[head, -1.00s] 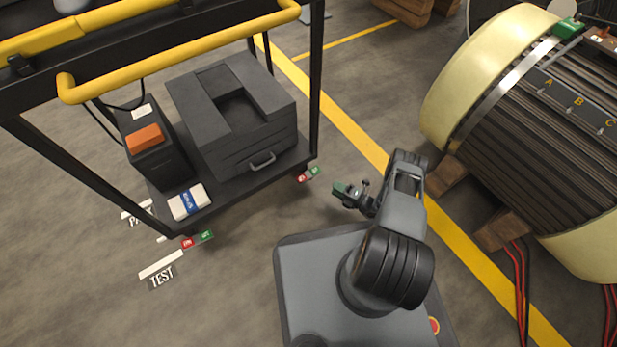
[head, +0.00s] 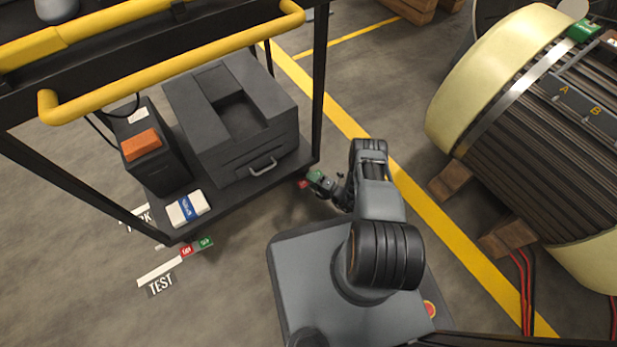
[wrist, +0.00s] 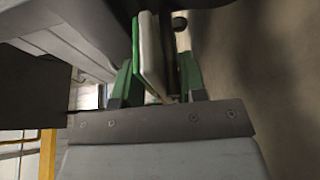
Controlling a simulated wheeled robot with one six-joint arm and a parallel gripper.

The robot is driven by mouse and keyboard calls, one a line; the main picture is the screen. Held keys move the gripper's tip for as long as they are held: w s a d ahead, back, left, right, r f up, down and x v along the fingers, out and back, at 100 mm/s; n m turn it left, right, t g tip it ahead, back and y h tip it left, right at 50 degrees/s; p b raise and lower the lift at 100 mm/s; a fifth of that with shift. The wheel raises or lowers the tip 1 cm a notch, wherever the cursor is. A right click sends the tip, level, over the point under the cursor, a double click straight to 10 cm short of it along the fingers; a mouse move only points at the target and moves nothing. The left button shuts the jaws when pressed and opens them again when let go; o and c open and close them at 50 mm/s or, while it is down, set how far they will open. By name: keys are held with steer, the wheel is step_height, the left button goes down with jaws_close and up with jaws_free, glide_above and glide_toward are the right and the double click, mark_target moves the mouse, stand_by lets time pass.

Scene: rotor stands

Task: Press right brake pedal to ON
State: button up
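The right brake pedal (head: 304,184) is at the cart's near right corner, low by the floor. In the head view its red part shows, while my gripper (head: 322,181) overlaps its green side. In the wrist view my gripper (wrist: 160,75) has its two green fingers apart. A thin green-edged pale plate (wrist: 150,55), apparently the pedal, stands between them, nearer the left finger. I cannot tell whether they touch. The other red and green pedal (head: 196,247) is at the cart's near left corner, by the TEST label.
The black cart (head: 225,195) carries a grey box (head: 200,100), a dark case with an orange top (head: 150,165) and a small white-blue pack (head: 188,209). A large ribbed rotor (head: 540,140) on wooden blocks stands to the right. Floor with a yellow line lies between.

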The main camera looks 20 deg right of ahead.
steer(key=shift+w+a, duration=0.15)
steer(key=shift+a, duration=0.05)
steer(key=shift+c, duration=0.4)
jaws_close()
steer(key=shift+a+n+g+h, duration=0.1)
steer(key=shift+n+g+h, duration=0.35)
steer(key=shift+n, duration=0.85)
steer(key=shift+o, duration=0.4)
jaws_free()
